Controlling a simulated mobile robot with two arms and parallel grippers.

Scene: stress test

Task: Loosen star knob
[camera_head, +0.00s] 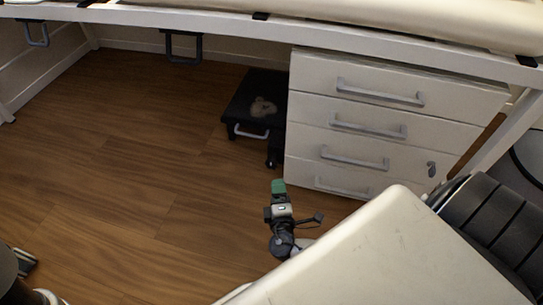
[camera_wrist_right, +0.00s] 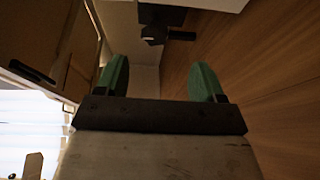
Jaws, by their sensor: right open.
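My right gripper (camera_head: 278,187) has green fingertips and is above the wooden floor, in front of the white drawer cabinet in the head view. In the right wrist view its two green fingers (camera_wrist_right: 158,80) stand wide apart with nothing between them. I cannot make out a star knob for sure. A small dark knob-like part (camera_wrist_right: 153,34) with a short bar shows beyond the fingers in the right wrist view, apart from them; its shape is too dark to tell. My left gripper cannot be made out.
The white cabinet (camera_head: 385,133) with grey handles stands under a long table (camera_head: 230,24). A low black box (camera_head: 245,108) with a pale item on top is left of the cabinet. A dark ribbed seat (camera_head: 490,225) is at right. The floor (camera_head: 130,150) at left is mostly clear.

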